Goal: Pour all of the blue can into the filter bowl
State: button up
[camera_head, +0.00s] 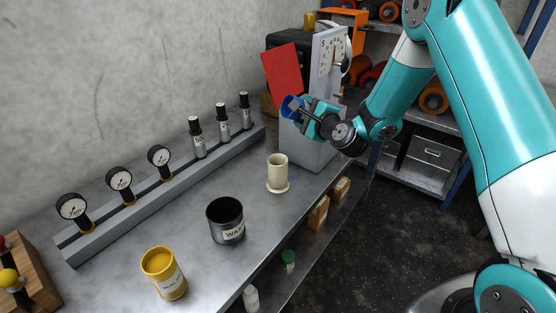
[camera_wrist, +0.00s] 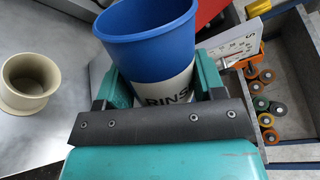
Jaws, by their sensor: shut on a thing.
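The blue can (camera_wrist: 146,40) has a white label reading "RINS", partly hidden by my gripper (camera_wrist: 150,88). My gripper is shut on the can and holds it in the air. In the head view the can (camera_head: 291,107) is tilted, left of my gripper (camera_head: 310,116), in front of the scale at the bench's far end. Its contents do not show. A cream cup on a flanged foot (camera_head: 278,172), likely the filter bowl, stands upright on the bench, below and apart from the can. It also shows at the left of the wrist view (camera_wrist: 27,82).
A black can labelled "WAS…" (camera_head: 227,222) and a yellow can (camera_head: 164,274) stand nearer on the metal bench (camera_head: 205,265). Gauges and several small bottles line a rail (camera_head: 150,198) by the wall. A dial scale (camera_head: 328,60) and red panel (camera_head: 284,75) stand behind my gripper.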

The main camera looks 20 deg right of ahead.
jog(key=shift+f+n, duration=0.25)
jog(key=shift+n, duration=0.45)
dwell(0.4)
jog(key=shift+a+f+n+h, duration=0.3)
jog(key=shift+a+n, duration=0.25)
jog(key=shift+n, duration=0.35)
dwell(0.6)
